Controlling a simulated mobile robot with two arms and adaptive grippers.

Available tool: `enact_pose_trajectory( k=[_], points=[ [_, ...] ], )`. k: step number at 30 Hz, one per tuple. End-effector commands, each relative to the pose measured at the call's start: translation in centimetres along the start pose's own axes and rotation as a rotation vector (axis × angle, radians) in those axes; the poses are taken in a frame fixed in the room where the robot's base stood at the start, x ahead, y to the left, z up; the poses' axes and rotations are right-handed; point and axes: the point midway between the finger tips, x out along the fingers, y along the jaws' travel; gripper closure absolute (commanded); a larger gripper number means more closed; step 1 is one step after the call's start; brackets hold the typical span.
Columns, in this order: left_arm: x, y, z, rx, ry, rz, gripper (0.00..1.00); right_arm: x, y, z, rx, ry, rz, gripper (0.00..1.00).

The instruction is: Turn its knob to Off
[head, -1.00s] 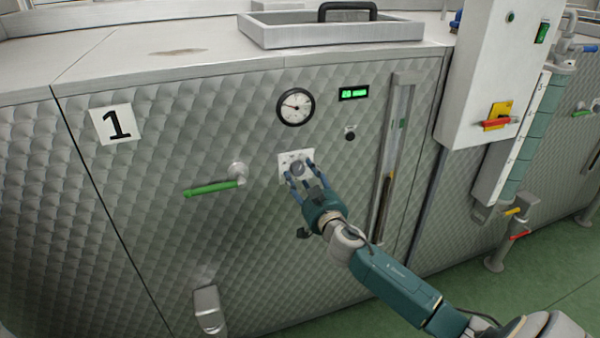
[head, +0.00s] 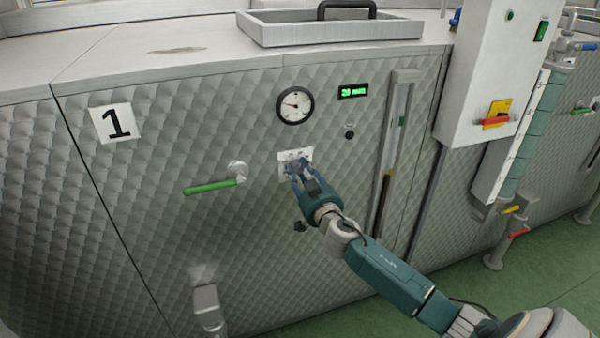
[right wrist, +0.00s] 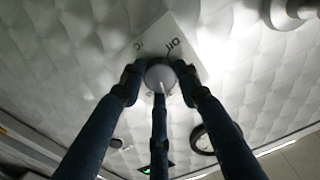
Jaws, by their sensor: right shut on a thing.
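The knob (right wrist: 160,76) is a round grey knob on a small white plate (right wrist: 190,52) with dark lettering, fixed to the quilted steel front of machine 1. In the right wrist view the word "Off" stands on the plate beyond the knob, slightly right, and a "C" mark stands to its left. My right gripper (right wrist: 159,80) has its three dark blue fingers shut around the knob. In the head view the gripper (head: 299,168) reaches the plate (head: 283,157) from the lower right, and its fingers partly hide the knob. My left gripper is not in view.
A round dial gauge (head: 295,105) and a lit green display (head: 353,91) are above the knob. A small black button (head: 350,134) is to its right. A green-handled lever (head: 211,187) sticks out at left. A sight tube (head: 391,150) stands at right.

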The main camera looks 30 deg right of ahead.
Motion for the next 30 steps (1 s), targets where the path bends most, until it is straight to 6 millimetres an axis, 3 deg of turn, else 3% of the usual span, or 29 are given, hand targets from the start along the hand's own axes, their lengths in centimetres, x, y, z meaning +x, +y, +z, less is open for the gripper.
enact_pose_trajectory(
  k=[19,30],
  points=[
    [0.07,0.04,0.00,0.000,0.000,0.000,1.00,-0.12,-0.02,0.49,-0.056,-0.007,-0.001,0.94],
    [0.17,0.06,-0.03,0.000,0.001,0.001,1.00,-0.13,-0.01,0.56,-0.315,-0.008,-0.002,0.94]
  ],
)
